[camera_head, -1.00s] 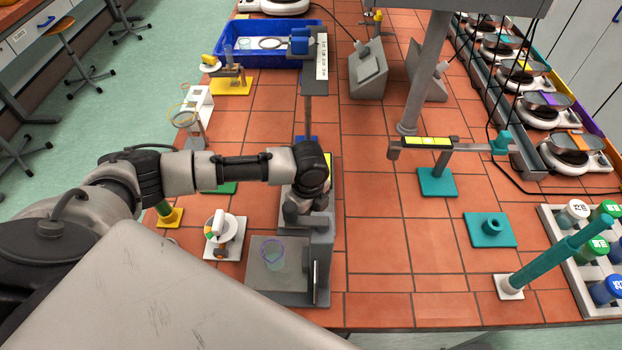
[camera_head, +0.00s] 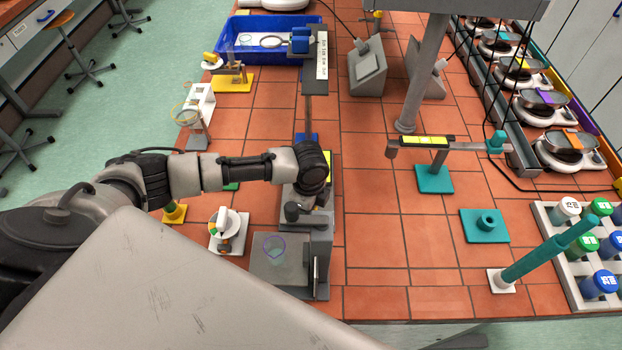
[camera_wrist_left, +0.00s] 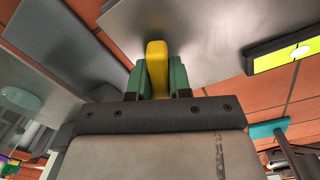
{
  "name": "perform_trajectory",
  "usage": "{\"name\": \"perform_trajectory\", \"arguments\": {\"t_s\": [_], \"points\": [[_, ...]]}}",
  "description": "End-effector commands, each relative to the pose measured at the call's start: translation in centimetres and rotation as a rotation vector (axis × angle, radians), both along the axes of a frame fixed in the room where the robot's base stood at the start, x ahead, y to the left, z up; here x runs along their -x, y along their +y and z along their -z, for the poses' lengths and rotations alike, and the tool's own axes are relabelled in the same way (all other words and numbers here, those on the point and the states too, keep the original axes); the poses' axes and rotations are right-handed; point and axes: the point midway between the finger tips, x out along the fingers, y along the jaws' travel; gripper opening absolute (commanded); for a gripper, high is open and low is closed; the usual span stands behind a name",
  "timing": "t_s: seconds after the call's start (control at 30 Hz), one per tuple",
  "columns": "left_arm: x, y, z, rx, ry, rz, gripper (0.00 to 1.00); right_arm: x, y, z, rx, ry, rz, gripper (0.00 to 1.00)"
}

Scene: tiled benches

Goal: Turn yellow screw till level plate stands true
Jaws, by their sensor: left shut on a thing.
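In the left wrist view, the yellow screw (camera_wrist_left: 157,58) stands upright between the green fingers of my left gripper (camera_wrist_left: 157,80), which is shut on it. A grey plate (camera_wrist_left: 205,30) spreads beside and behind the screw. A yellow-green level vial (camera_wrist_left: 285,53) with a pale round spot lies on the right and is cut off by the frame edge. In the head view, my left wrist hides the screw and the gripper. A strip of yellow-green (camera_head: 328,166) shows just right of the wrist. My right gripper is not in view.
A grey stand with a glass beaker (camera_head: 275,246) is in front of my wrist. A white dial device (camera_head: 229,232) stands left of it. A teal stand (camera_head: 434,180) carries a yellow-marked beam. Open tiles lie right of the wrist.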

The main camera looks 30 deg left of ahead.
Motion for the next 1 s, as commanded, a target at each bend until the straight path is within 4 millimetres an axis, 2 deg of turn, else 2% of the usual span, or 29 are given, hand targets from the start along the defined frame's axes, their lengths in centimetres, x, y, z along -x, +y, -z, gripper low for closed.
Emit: {"name": "perform_trajectory", "arguments": {"t_s": [0.13, 0.33, 0.7, 0.87, 0.9, 1.0], "points": [[-0.5, 0.0, -0.9, 0.001, -0.009, -0.066, 0.0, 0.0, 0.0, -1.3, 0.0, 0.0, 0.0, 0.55], [-0.5, 0.1, -0.9, -0.001, -0.008, -0.215, 0.0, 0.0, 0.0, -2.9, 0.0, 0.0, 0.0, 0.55], [-0.6, 0.1, -0.5, -0.001, -0.01, -0.256, 0.0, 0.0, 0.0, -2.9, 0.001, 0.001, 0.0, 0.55], [-0.6, 0.1, -0.5, -0.001, -0.008, -0.399, 0.0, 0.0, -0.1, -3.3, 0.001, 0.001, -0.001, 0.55], [-0.6, 0.1, -0.5, -0.002, -0.008, -0.418, 0.21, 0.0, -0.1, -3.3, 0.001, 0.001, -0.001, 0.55], [-0.6, 0.1, -0.5, -0.003, -0.008, -0.412, 0.36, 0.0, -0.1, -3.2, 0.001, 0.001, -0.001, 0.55]]}}
